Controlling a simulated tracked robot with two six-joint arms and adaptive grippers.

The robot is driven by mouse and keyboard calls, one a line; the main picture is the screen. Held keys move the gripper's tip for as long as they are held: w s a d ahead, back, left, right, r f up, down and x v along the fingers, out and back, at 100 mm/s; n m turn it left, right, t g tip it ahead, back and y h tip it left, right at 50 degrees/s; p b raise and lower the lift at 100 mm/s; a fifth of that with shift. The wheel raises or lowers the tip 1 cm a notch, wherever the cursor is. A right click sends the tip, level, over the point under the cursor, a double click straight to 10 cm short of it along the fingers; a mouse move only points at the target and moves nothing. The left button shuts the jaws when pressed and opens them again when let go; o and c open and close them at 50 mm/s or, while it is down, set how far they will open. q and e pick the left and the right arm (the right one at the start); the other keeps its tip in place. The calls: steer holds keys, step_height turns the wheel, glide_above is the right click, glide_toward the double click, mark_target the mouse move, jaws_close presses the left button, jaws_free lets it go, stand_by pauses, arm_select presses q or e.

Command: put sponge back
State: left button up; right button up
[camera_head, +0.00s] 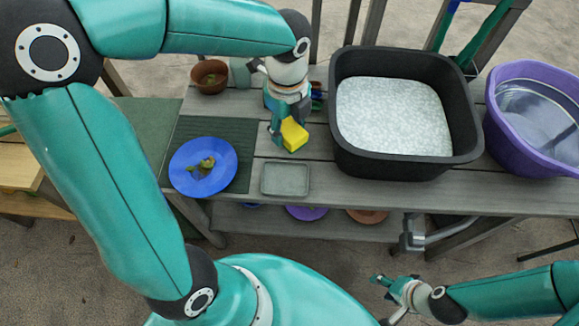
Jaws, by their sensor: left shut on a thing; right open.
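A yellow sponge (293,135) is between the fingers of my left gripper (285,132), which is shut on it. The gripper holds it just behind a small grey-green tray (285,179); I cannot tell how high above the table it is. The tray looks empty. My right gripper (382,285) is open and empty at the lower right, in front of the table and apart from it.
A brown pot (209,77) stands behind. A black tub (352,165) with foamy white contents and a purple tub (508,140) with water fill the right.

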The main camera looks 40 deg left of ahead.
arm_select(q)
steer(key=f, duration=0.4)
steer(key=f+b, duration=0.1)
steer(key=f, duration=0.7)
steer(key=shift+s+a+f, duration=0.15)
steer(key=shift+a, duration=0.15)
step_height(320, 180, down, 4)
steer(key=shift+f+b, duration=0.2)
steer(key=shift+b, duration=0.4)
steer(key=shift+r, duration=0.1)
steer(key=o, duration=1.2)
